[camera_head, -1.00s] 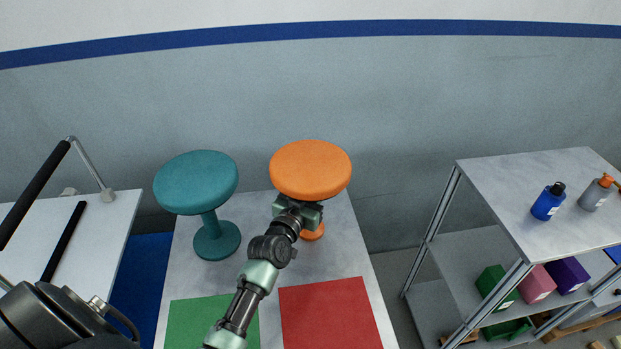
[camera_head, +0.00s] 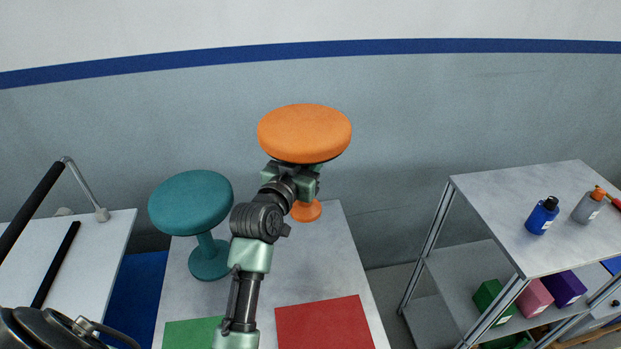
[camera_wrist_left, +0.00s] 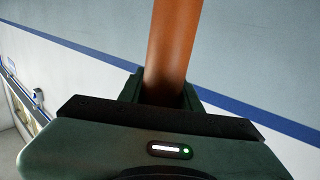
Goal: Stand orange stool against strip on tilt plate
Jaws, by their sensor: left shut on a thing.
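The orange stool (camera_head: 304,132) is upright, held above the grey table, its round base below the gripper. My left gripper (camera_head: 306,176) is shut on its post, under the seat. In the left wrist view the orange post (camera_wrist_left: 172,45) rises between the fingers of the gripper (camera_wrist_left: 163,95); seat and base are outside that view. The white tilt plate (camera_head: 92,248) is at the far left, with a black strip (camera_head: 56,264) across it. The plate's near part is hidden by a dark rounded part. My right gripper is not in view.
A teal stool (camera_head: 190,203) stands on the grey table (camera_head: 259,278), left of my arm. Green (camera_head: 190,333) and red (camera_head: 322,325) squares lie at the near side. A black bar (camera_head: 31,205) on a metal frame rises by the tilt plate. A shelf unit (camera_head: 530,215) with bottles stands right.

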